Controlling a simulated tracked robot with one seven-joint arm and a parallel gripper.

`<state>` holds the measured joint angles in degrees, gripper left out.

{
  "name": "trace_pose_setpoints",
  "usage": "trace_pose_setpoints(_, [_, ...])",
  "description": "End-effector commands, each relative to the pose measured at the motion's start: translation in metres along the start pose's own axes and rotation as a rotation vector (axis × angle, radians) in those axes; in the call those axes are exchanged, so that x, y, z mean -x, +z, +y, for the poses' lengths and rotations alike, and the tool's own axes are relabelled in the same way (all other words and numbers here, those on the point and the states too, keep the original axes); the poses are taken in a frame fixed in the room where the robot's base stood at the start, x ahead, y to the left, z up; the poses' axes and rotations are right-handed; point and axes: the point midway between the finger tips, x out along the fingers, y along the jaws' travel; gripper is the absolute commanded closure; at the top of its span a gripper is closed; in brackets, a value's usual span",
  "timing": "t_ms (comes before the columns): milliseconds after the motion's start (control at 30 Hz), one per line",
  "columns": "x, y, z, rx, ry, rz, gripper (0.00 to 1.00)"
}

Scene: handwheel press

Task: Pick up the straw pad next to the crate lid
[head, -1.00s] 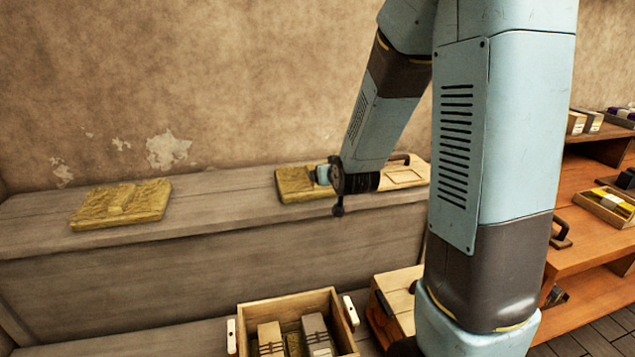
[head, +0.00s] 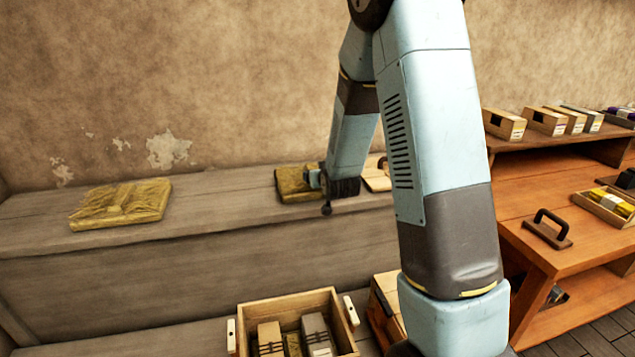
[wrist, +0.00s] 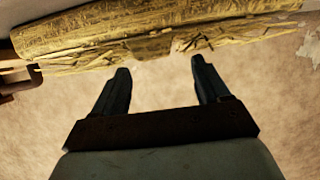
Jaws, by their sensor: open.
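A yellow straw pad (head: 290,184) lies on the grey bench against the wall, just left of the pale wooden crate lid (head: 377,180). In the wrist view the pad (wrist: 160,38) spans the top of the picture, with loose straws at its edge. My gripper (wrist: 158,68) is open and empty, its two dark fingers pointing at the pad's edge. I cannot tell whether the tips touch it. In the head view my wrist hides the pad's right part, and my arm covers part of the lid. Another straw pad (head: 120,203) lies farther left on the bench.
An open wooden crate (head: 290,300) with wrapped blocks stands low in front. An orange shelf unit (head: 520,205) at right carries boxes, a dark-handled tool (head: 548,230) and a tray (head: 603,207). The bench between the two pads is clear.

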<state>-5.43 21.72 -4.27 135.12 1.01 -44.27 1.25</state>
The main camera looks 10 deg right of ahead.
Motion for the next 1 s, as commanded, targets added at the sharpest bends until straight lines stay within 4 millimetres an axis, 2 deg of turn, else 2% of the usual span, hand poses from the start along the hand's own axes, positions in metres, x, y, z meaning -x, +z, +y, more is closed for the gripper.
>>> trace_pose_setpoints(167, [-0.008,0.0,0.001,0.0,0.0,0.0,0.25])
trace_pose_setpoints(500, [-0.049,-0.001,0.004,0.0,0.0,0.0,0.25])
trace_pose_setpoints(833, [-0.055,-0.002,0.004,-0.001,0.001,0.0,0.25])
trace_pose_setpoints(1000, [-0.055,-0.002,0.004,-0.001,0.001,0.0,0.4])
